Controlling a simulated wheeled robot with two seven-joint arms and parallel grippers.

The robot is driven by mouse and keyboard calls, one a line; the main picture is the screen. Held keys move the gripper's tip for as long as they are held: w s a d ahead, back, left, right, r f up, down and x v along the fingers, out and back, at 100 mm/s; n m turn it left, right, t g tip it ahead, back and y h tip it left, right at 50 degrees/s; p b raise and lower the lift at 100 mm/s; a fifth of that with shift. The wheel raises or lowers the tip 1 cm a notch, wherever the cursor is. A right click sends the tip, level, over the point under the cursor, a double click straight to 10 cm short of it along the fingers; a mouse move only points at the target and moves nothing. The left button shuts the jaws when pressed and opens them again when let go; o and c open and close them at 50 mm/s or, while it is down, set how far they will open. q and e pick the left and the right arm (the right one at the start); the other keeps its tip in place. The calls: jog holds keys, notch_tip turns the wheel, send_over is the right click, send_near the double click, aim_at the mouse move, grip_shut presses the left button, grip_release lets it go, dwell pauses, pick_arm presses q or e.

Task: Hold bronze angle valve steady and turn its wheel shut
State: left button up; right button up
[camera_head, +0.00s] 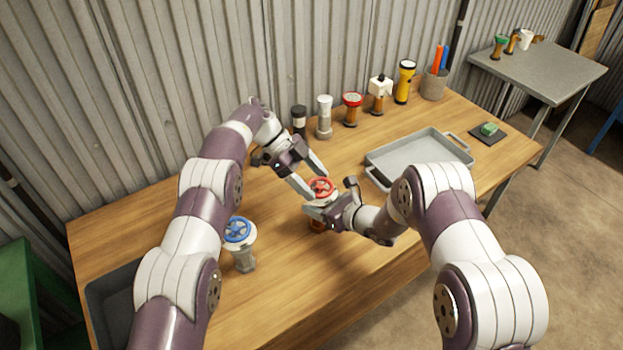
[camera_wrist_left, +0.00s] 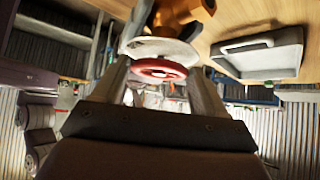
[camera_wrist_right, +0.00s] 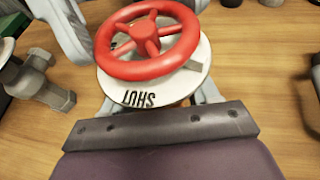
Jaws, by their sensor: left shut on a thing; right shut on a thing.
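The bronze angle valve (camera_head: 316,226) stands on the bench between my grippers, mostly hidden in the head view. Its bronze body shows in the left wrist view (camera_wrist_left: 182,12). Its red wheel (camera_wrist_right: 148,42) sits over a white round plate (camera_wrist_right: 165,89) lettered SHUT, with a small pale tab at the plate's right. My left gripper (camera_head: 317,184) is shut on the red wheel, a finger on either side. My right gripper (camera_head: 315,207) is shut on the valve body below the plate; the plate hides its fingertips in the right wrist view.
A blue-wheeled grey valve (camera_head: 242,260) stands left of my grippers. A grey tray (camera_head: 405,150) lies to the right. A red-topped fitting (camera_head: 351,108), a yellow flashlight (camera_head: 404,82) and other items line the back. A green block (camera_head: 489,129) sits on a dark pad.

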pick_arm(q)
jog(key=shift+d+r, duration=0.1)
jog(key=o, duration=0.8)
notch_tip(320, 180, up, 10)
notch_tip(320, 180, up, 5)
send_over(312, 184)
jog(key=a, duration=0.3)
notch_tip(312, 184, up, 2)
jog(key=s+a+n+t+h, duration=0.1)
jog(key=s+n+t+h, duration=0.1)
jog(key=n, duration=0.1)
jog(key=s+a+f+n+t+y, duration=0.1)
jog(key=s+a+f+n+t, duration=0.25)
jog(key=f+n, duration=0.35)
jog(key=shift+m+t+y, duration=0.6)
jog(key=shift+t, duration=0.15)
jog(key=x, duration=0.8)
jog(key=a+x, duration=0.1)
jog(key=x, duration=0.4)
jog(key=shift+w+f, duration=0.2)
jog(key=shift+f, duration=0.3)
